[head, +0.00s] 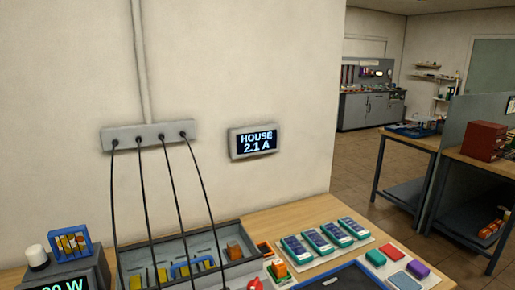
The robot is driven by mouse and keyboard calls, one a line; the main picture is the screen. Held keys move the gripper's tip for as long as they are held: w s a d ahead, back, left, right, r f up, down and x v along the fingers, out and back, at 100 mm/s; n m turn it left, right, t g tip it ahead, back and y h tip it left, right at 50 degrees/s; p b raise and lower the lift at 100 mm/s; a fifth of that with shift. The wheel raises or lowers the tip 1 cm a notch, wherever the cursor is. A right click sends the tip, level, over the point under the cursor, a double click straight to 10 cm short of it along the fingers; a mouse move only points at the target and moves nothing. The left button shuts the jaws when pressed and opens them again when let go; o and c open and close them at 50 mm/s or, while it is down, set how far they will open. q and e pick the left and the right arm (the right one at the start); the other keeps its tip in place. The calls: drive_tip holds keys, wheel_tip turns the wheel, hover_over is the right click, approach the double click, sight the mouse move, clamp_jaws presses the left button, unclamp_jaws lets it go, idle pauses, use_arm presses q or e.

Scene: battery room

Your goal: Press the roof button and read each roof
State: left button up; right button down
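A wall display (253,142) reads "HOUSE 2.1 A" in white on a dark screen. A second display (68,280) at the lower left is cut off by the frame; its green text ends in "0 W" and the rest is unclear. I cannot pick out a button labelled roof. A small red part (255,284) shows at the bottom edge, and I cannot tell what it is. A white cylindrical knob or cap (37,256) stands on top of the lower-left unit. Neither of my grippers is in view.
A grey box (149,135) on the wall feeds several black cables down to a divided grey tray (205,246) on the wooden bench (290,215). Several teal-and-purple packs (331,233) lie on a pale mat. Coloured blocks (376,257) lie to their right. A dark blue-edged tray (345,280) is in front.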

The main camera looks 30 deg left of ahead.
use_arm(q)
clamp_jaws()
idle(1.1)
